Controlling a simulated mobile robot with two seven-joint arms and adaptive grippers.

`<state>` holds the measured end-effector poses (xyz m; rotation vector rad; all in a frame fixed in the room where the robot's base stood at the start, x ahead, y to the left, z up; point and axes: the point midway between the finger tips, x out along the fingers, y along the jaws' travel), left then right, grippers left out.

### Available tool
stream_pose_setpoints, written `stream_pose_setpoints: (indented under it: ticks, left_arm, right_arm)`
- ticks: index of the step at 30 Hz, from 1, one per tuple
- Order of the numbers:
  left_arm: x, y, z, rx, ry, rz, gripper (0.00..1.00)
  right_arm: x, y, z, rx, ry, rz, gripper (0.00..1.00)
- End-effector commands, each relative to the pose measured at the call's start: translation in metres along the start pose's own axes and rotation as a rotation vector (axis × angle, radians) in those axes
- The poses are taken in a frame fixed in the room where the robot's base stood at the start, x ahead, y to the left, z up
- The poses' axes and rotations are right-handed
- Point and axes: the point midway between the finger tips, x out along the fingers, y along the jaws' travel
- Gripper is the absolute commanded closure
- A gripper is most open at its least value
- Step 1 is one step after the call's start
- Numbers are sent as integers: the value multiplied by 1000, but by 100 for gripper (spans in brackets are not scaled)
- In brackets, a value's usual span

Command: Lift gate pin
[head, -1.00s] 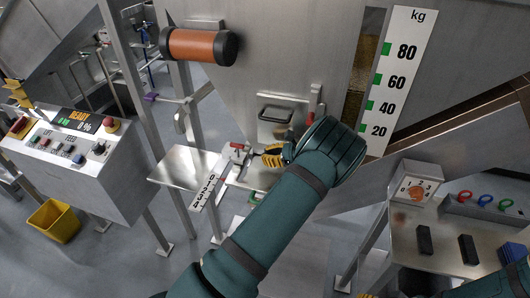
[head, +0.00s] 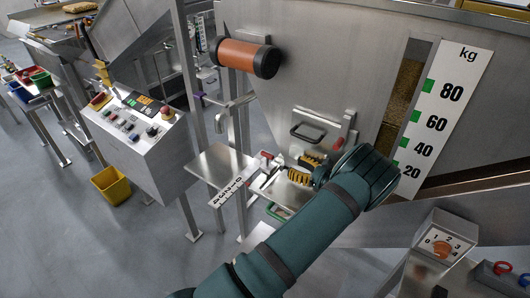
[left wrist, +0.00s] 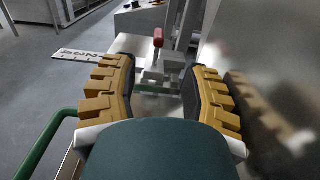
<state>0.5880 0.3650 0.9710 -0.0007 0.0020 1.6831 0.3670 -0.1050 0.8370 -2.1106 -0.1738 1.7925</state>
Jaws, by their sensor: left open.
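A red-topped metal piece (head: 267,156), which looks like the gate pin, stands on a small bracket at the slide plate below the hopper. In the left wrist view its red top (left wrist: 158,38) rises upright above a pale metal block (left wrist: 160,75), straight ahead between my fingers. My left gripper (head: 303,168) is open and empty, with yellow ribbed fingers pointing at it from the right in the head view. The left gripper (left wrist: 162,70) in the wrist view has its fingers wide apart, nearer the camera than the piece. I cannot tell any contact. My right gripper is not in view.
The hopper wall (head: 290,105) with a black handle (head: 308,132) stands close beside my left gripper. A numbered scale strip (head: 240,190) sticks out from the metal shelf (head: 220,163). A control box (head: 140,130) and yellow bin (head: 111,185) are at left.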

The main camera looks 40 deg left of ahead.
Motion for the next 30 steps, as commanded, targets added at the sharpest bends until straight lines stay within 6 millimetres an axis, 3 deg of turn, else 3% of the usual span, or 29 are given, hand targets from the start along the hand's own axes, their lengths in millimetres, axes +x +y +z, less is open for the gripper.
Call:
stream_pose_setpoints:
  ticks: [7, 21, 30]
  left_arm:
    - [23, 0, 1, 0, -5, 1, 54]
    - [111, 0, 1, 0, -3, 1, 54]
    - [137, 0, 1, 0, -3, -2, 54]
  right_arm:
    - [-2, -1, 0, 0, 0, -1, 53]
    - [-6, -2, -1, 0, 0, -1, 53]
    - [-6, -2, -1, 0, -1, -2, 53]
